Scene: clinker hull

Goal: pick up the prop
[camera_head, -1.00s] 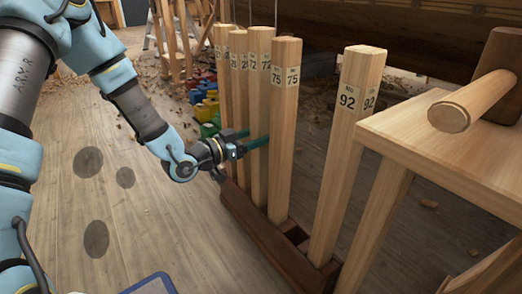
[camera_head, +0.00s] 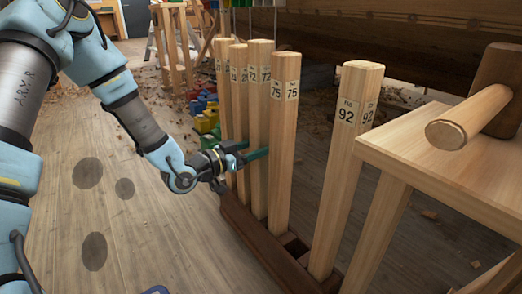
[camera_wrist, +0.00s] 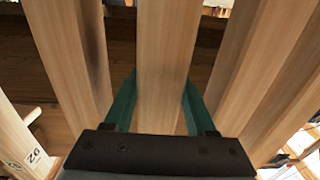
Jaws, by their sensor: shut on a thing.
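Tall square wooden props with number labels stand in a row in a dark wooden rack (camera_head: 266,245). My gripper (camera_head: 246,150) is around the prop labelled 72 (camera_head: 258,110), at about mid-height. In the wrist view, its green fingers (camera_wrist: 157,105) lie on either side of this prop (camera_wrist: 166,60), shut on it. The prop stands upright, its foot down at the rack. The prop labelled 75 (camera_head: 282,130) stands close to its right, just beyond one fingertip. The prop labelled 92 (camera_head: 344,180) stands apart, further right.
More props (camera_head: 224,95) stand close on the left of the held one. A wooden bench (camera_head: 430,150) with a mallet (camera_head: 470,115) is on the right. Coloured bins (camera_head: 207,120) are behind the row. The plank floor (camera_head: 130,240) at left is open.

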